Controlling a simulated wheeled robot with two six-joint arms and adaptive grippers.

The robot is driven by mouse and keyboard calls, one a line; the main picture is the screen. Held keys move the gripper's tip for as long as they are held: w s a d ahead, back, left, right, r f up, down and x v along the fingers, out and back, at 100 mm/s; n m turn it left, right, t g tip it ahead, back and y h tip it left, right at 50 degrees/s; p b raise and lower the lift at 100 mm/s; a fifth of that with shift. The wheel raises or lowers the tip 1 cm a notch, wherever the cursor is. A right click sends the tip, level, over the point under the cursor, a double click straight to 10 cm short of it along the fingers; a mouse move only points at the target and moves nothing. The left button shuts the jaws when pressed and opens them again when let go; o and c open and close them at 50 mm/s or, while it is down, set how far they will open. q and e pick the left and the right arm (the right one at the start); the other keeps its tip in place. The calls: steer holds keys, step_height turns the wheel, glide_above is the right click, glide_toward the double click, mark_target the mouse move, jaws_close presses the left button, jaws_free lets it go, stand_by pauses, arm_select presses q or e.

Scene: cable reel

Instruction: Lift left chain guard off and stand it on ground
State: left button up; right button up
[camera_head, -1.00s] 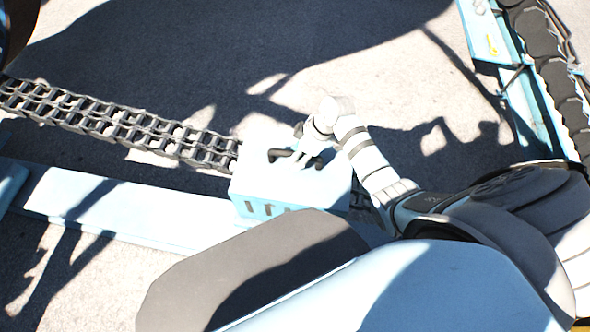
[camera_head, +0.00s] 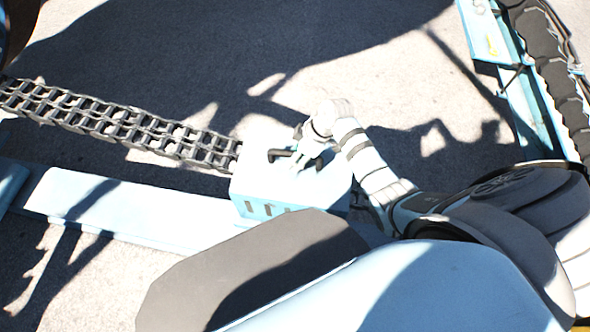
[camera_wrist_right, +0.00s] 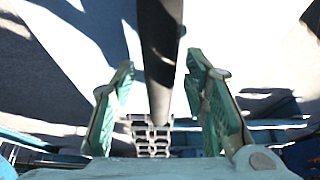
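The chain guard (camera_head: 285,197) is a light-blue box with slots in its side and a dark handle (camera_head: 279,154) on top. It sits over the end of the chain (camera_head: 120,124) on the light-blue frame. My right gripper (camera_head: 301,155) is at the handle, coming from the right. In the right wrist view, its two green-padded fingers (camera_wrist_right: 160,95) are apart, one on each side of the dark handle bar (camera_wrist_right: 160,60), with gaps between pads and bar. My left gripper is not in view.
A light-blue frame beam (camera_head: 130,208) runs along the left below the chain. Another light-blue frame with a dark ribbed part (camera_head: 555,75) stands at the upper right. Bare grey ground (camera_head: 350,60) with shadows lies behind the guard.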

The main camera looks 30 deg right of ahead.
jaws_close()
steer(key=shift+w, duration=0.1)
steer(key=shift+r, duration=0.2)
step_height(320, 180, up, 20)
steer(key=p, duration=0.5)
